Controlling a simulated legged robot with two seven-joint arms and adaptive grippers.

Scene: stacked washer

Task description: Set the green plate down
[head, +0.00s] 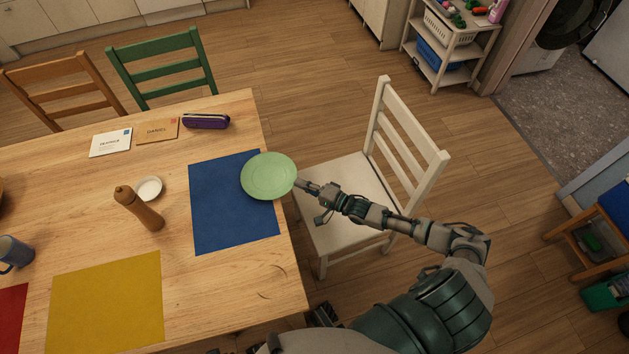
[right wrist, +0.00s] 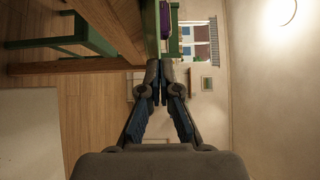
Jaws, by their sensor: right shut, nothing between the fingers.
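The green plate (head: 267,176) is in the head view, over the right part of the blue mat (head: 225,225). Its right side reaches past the table's right edge; I cannot tell whether it rests on the table or tilts. My right gripper (head: 303,184) is at the plate's right rim, its fingers shut with nothing between them. Whether the tips touch the rim is unclear. In the right wrist view the closed fingers (right wrist: 160,84) point ahead, with a narrow green strip just beyond them. My left gripper is not in view.
A white chair (head: 345,195) stands under my right arm, close to the wooden table (head: 180,270). A purple pencil case (head: 206,121), two envelopes, a small white bowl (head: 148,188) and a brown mill (head: 138,208) are on the table. A yellow mat (head: 105,300) lies nearer.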

